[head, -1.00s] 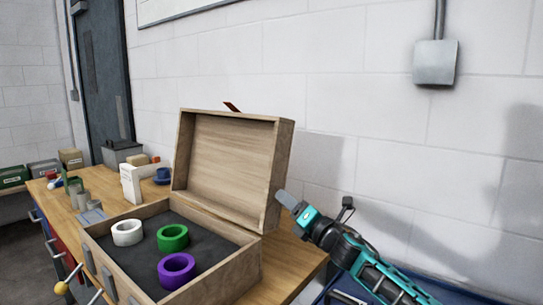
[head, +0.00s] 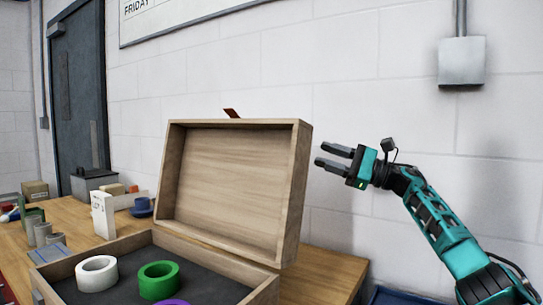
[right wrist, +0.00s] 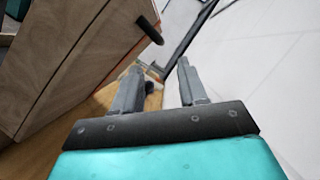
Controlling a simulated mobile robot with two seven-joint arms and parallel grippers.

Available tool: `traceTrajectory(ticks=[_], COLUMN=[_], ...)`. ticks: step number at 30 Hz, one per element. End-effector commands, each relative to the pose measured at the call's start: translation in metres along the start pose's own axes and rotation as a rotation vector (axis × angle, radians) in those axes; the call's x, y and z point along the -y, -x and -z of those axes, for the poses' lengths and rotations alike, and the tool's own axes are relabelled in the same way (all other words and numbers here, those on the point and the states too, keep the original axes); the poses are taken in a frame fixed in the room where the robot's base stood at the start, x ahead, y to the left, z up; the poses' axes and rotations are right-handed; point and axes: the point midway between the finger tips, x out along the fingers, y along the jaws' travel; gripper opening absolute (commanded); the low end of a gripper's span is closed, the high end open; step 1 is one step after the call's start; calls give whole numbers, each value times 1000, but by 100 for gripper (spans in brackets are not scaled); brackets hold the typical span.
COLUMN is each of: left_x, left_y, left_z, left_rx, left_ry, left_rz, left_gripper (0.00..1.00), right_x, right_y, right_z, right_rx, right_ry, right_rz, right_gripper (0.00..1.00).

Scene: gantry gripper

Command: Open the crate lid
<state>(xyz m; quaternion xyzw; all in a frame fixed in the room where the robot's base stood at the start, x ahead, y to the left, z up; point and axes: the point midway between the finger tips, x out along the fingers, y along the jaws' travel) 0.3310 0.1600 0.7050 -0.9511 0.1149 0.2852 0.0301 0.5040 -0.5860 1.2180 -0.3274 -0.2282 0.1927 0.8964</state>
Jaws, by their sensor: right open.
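The wooden crate (head: 215,262) stands on the workbench with its lid (head: 222,185) raised, tilted back past upright. A reddish-brown tab (head: 231,113) sticks up at the lid's top edge. Inside the crate are a white ring (head: 97,273), a green ring (head: 158,280) and a purple ring (head: 172,302), partly cut off by the frame. My right gripper (head: 328,157) is open and empty, in the air just right of the lid and apart from it. In the right wrist view the open fingers (right wrist: 157,90) have the crate's wood (right wrist: 65,60) to their left. My left gripper is out of view.
The wooden bench (head: 330,268) has free room right of the crate. Left of it stand a white box (head: 103,214), a blue cup (head: 141,207) and a grey box (head: 93,180). A white block wall (head: 380,80) rises close behind.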

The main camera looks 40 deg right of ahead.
Motion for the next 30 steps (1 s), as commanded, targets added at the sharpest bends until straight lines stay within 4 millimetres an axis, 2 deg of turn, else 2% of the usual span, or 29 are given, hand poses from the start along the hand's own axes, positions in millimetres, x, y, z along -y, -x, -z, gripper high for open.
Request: traceTrajectory(ticks=[5, 15, 21, 30], left_x=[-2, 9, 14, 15], left_y=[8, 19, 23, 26], left_z=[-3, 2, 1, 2], left_rx=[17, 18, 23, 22], left_ry=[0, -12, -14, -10], left_rz=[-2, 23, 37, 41], left_gripper=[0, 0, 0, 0], right_x=[1, 2, 1, -1], right_y=[-16, -85, -116, -129], right_z=[-1, -3, -1, 1], right_rx=[3, 5, 3, 0], right_ry=[-3, -4, -5, -4], right_rz=[2, 2, 2, 0], right_gripper=[42, 42, 42, 42])
